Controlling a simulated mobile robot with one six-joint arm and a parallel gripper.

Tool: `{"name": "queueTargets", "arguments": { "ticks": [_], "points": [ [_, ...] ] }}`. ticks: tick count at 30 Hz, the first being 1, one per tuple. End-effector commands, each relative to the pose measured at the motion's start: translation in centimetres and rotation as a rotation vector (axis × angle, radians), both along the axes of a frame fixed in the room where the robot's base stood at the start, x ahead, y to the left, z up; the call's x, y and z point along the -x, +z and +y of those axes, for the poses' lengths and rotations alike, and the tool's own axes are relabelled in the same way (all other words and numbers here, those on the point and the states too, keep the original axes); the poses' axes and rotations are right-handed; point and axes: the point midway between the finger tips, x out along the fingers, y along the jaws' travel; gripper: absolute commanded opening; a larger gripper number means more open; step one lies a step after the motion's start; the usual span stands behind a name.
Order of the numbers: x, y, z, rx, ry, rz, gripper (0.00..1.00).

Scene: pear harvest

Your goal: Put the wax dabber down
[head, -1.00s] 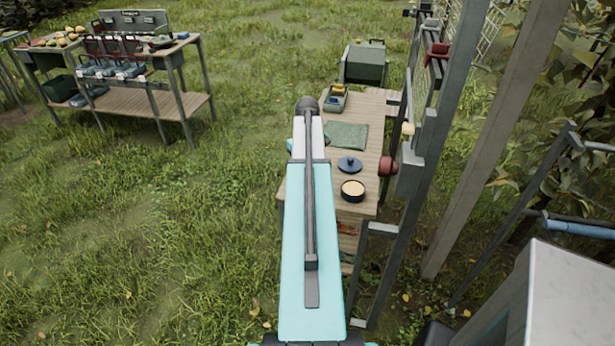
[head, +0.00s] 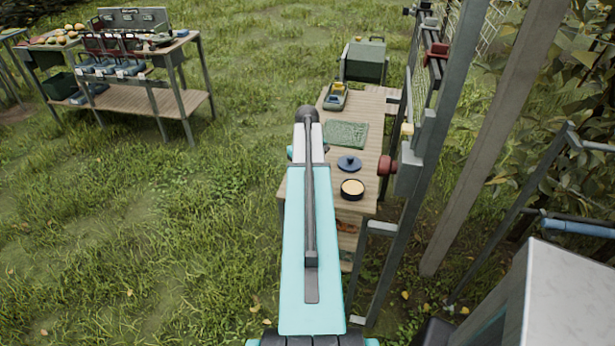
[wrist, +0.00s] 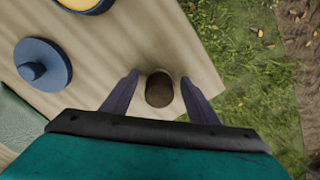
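In the wrist view a dark brown, round-topped piece, probably the wax dabber (wrist: 159,90), stands between the two fingers of my gripper (wrist: 159,97). A gap shows on each side of it, so my gripper looks open around it. It is over the light wooden bench top (wrist: 110,50), close to the edge; whether its base rests on the wood cannot be told. In the head view my arm hides the dabber and the fingers. The open wax pot (head: 352,189) and its blue knobbed lid (head: 349,163) sit on the bench; the lid (wrist: 42,65) also shows in the wrist view.
A green mat (head: 346,134) lies behind the lid. A small tray (head: 336,96) with yellow items and a green box (head: 364,62) are farther back. Metal posts (head: 412,180) stand along the bench's right side. Another bench (head: 130,100) is far left, with open grass between.

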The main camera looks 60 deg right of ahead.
Motion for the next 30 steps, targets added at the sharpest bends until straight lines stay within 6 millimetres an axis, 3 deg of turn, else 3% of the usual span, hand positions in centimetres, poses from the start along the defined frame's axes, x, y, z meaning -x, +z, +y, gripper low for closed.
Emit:
{"name": "queueTargets", "arguments": {
  "ticks": [16, 30],
  "points": [
    [0.0, 1.0, 0.0, 0.0, 0.0, 0.0, 0.54],
    [0.0, 5.5, -0.1, 0.002, 0.0, -0.001, 0.54]
  ]
}}
